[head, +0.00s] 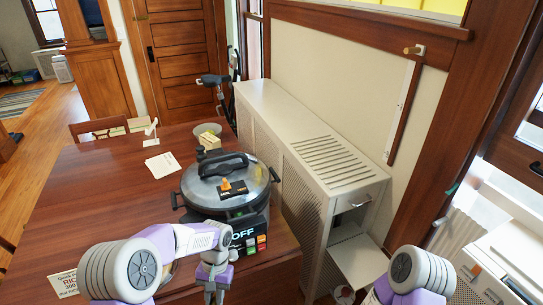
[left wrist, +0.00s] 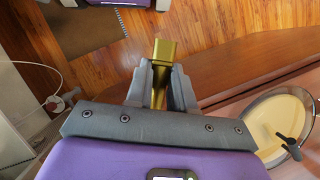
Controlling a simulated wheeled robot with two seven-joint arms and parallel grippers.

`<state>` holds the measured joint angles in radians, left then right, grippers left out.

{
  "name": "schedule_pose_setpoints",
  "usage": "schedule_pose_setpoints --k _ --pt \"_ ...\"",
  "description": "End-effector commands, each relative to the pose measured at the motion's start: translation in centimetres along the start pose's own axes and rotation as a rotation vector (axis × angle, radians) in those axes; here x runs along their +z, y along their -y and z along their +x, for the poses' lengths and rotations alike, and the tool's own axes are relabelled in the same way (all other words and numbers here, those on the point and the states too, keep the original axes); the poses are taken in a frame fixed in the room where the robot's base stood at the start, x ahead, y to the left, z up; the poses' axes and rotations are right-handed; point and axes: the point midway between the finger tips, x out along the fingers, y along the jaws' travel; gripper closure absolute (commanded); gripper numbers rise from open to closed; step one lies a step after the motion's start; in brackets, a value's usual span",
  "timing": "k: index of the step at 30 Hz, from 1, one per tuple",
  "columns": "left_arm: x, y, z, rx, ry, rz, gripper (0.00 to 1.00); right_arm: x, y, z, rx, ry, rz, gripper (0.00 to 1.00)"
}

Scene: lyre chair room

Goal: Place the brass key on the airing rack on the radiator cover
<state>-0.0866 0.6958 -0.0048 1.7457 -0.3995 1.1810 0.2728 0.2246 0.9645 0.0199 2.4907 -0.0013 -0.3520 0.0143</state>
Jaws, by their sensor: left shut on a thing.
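My left gripper (left wrist: 161,82) is shut on a brass-coloured thing in the left wrist view. This looks like the brass key (left wrist: 165,50), with its squared end sticking out past the fingertips; the rest is hidden between the fingers. The cream radiator cover (head: 283,118) stands along the wall, right of the table. Slats (head: 331,160) lie on its top near the front; I cannot tell whether these are the airing rack. My right gripper is out of view.
A lidded cooker (head: 226,183) stands at the right edge of the wooden table (head: 110,195), close to the radiator cover. An open flap (head: 358,262) juts from the cover's front end. A hinged bar (head: 404,110) hangs on the wall above. The cover's top looks clear.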

Motion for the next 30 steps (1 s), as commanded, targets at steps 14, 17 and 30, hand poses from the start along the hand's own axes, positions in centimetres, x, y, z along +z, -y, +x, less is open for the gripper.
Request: schedule_pose_setpoints --k 14,17,30 --pt "0.4 1.0 1.0 0.045 0.003 -0.109 1.00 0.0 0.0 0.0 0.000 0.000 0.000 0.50" --pt "0.4 1.0 0.9 0.044 0.003 -0.105 1.00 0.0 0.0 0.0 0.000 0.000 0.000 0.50" --pt "-0.3 -5.6 -5.3 -0.100 -0.016 0.241 1.00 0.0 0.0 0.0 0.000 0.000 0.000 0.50"
